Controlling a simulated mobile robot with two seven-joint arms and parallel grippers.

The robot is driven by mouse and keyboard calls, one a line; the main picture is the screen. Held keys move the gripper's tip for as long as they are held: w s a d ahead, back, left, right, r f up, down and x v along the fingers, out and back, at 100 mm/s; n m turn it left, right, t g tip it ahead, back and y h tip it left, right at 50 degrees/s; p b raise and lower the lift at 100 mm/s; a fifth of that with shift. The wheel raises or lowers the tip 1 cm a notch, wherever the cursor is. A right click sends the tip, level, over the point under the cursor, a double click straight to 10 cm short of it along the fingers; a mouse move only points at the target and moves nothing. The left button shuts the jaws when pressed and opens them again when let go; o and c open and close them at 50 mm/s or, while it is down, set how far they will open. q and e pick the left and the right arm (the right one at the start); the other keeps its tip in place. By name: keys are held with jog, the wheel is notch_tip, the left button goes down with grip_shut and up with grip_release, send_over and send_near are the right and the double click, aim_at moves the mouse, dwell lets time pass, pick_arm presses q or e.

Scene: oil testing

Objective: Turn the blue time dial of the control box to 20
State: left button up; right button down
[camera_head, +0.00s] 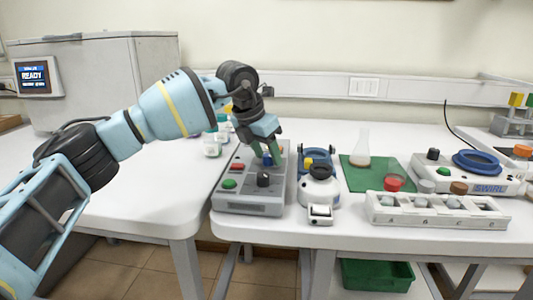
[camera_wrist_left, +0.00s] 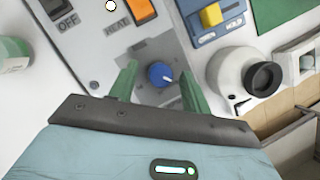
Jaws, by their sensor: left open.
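The grey control box (camera_head: 245,203) stands on the white table in the head view, with a red button, a green button and a black knob on its top. The blue time dial (camera_wrist_left: 160,74) shows in the left wrist view with a white pointer mark toward its lower right. In the head view the dial (camera_head: 267,159) is partly hidden by my gripper. My left gripper (camera_wrist_left: 157,82) is open, its two green fingers on either side of the dial with gaps. It also shows over the box in the head view (camera_head: 267,155). The dial's scale cannot be read. My right gripper is not seen.
A white and blue device (camera_head: 319,185) stands close to the box's right. Beyond are a green mat (camera_head: 362,177) with a flask, a white rack (camera_head: 435,213) and a SWIRL device (camera_head: 487,187). Small jars (camera_head: 212,146) stand left of the box.

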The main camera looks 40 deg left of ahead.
pick_arm(q)
jog(key=c, duration=1)
jog(key=m+p, duration=0.1)
jog(key=p, duration=0.1)
jog(key=shift+r+p, duration=0.2)
jog(key=shift+p, duration=0.1)
jog(key=m+h+p, duration=0.1)
jog(key=p, duration=0.1)
jog(key=m+p, duration=0.2)
jog(key=shift+w+r+m+g+h, duration=0.1)
jog(key=shift+r+m+g+h, duration=0.05)
jog(key=shift+m+g+h, duration=0.2)
jog(key=shift+m+p, duration=0.45)
jog(key=shift+p, duration=0.3)
jog(key=m+g+h+p, duration=0.1)
jog(key=m, duration=0.1)
jog(key=shift+w+a+m+p, duration=0.1)
jog(key=shift+m+p, duration=0.2)
jog(key=shift+p, duration=0.05)
jog(key=m, duration=0.1)
jog(key=m+g, duration=0.1)
jog(key=shift+w+f+m+h, duration=0.1)
jog(key=shift+f+m+h, duration=0.15)
jog(key=shift+f+m, duration=0.05)
jog(key=shift+m, duration=0.4)
